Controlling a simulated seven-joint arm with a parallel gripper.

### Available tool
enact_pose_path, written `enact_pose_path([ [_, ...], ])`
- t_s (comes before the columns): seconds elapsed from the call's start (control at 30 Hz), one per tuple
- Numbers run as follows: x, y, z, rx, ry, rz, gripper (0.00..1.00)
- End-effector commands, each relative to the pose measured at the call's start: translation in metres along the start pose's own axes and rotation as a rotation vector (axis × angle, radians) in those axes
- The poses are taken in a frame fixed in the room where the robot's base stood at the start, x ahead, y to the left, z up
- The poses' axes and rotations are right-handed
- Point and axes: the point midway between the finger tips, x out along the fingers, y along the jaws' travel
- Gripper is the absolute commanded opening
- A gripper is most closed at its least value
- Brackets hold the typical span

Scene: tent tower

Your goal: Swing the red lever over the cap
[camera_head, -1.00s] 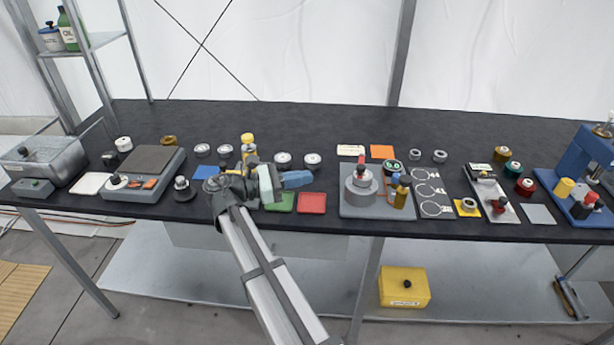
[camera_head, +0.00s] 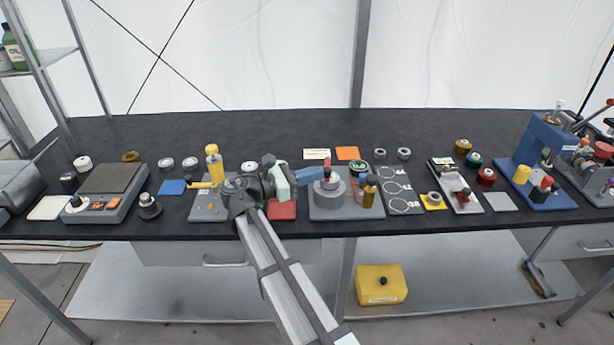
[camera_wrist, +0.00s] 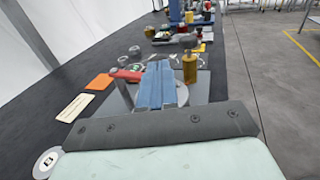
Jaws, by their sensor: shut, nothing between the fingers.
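The red lever (camera_head: 327,167) stands up at the grey round fixture (camera_head: 327,196) on a grey plate (camera_head: 345,212). In the wrist view the red lever (camera_wrist: 126,74) shows just left of the fingers. My gripper (camera_head: 316,174) has blue fingers, pressed together and empty. It is at the left side of the fixture, close to the lever; I cannot tell if they touch. In the wrist view the gripper (camera_wrist: 158,68) hides much of the fixture. A brass cylinder (camera_head: 369,197) stands on the plate's right part. I cannot tell which part is the cap.
A dark round piece with a green ring (camera_head: 359,168) is behind the fixture. A red card (camera_head: 282,211) lies left of it, partly under my arm. An orange card (camera_head: 347,153) and a white label (camera_head: 316,154) lie behind. A black panel with rings (camera_head: 404,207) is to the right.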

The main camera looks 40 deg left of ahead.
Motion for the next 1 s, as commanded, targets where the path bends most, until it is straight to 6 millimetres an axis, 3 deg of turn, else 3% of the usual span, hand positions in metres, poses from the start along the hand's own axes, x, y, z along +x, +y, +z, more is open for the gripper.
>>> enact_pose_path([
  [0.3, 0.002, -0.001, 0.0, 0.0, 0.0, 0.007, 0.0],
  [0.6, 0.023, -0.012, 0.0, -0.001, -0.001, 0.069, 0.0],
  [1.0, 0.022, -0.014, 0.0, -0.001, -0.002, 0.06, 0.0],
])
